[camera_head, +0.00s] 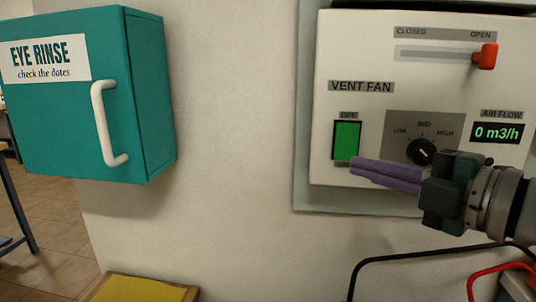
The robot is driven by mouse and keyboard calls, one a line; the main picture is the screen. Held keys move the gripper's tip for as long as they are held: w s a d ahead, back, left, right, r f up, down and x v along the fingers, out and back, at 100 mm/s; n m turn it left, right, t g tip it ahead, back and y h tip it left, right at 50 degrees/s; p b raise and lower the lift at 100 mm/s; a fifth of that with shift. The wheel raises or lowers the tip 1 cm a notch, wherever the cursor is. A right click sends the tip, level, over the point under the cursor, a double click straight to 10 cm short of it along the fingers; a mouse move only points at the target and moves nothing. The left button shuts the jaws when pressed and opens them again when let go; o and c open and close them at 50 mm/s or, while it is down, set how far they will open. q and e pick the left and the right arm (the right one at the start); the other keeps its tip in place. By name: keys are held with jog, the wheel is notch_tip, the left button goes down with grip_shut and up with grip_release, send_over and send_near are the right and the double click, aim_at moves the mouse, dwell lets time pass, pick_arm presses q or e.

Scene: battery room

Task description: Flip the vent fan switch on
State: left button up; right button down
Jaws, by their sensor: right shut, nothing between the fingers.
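The vent fan panel (332,60) is a pale plate on the wall, labelled VENT FAN. Its green rocker switch (347,138) sits under an OFF label, with another label at its lower edge partly hidden by my fingers. My right gripper (354,166) reaches in from the right with its purple fingers shut and empty. Its tips are just below and right of the switch's lower end; I cannot tell if they touch the panel. The air flow display (496,132) reads 0 m3/h. My left gripper is not in view.
A black dial (421,151) marked LOW, MID, HIGH sits right of the switch, close above my fingers. A red slider knob (486,57) stands at OPEN. A teal eye rinse cabinet (150,100) juts out at left. Black and red cables (420,256) run below the gripper.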

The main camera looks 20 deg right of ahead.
aim_at(342, 155)
jog(key=shift+w+d+f, duration=0.1)
jog(key=shift+w+d, duration=0.2)
jog(key=shift+w, duration=0.35)
jog(key=shift+w+d+f, duration=0.1)
jog(key=shift+w+d, duration=0.25)
jog(key=shift+w, duration=0.3)
jog(key=shift+w+d+f, duration=0.1)
jog(key=shift+w+d, duration=0.2)
jog(key=shift+w, duration=0.35)
jog(key=shift+w+d+f+b, duration=0.15)
jog(key=shift+f+b, duration=0.25)
jog(key=shift+b, duration=0.45)
jog(key=shift+w+r+t, duration=0.1)
jog(key=shift+r+t, duration=0.15)
jog(key=shift+t, duration=0.05)
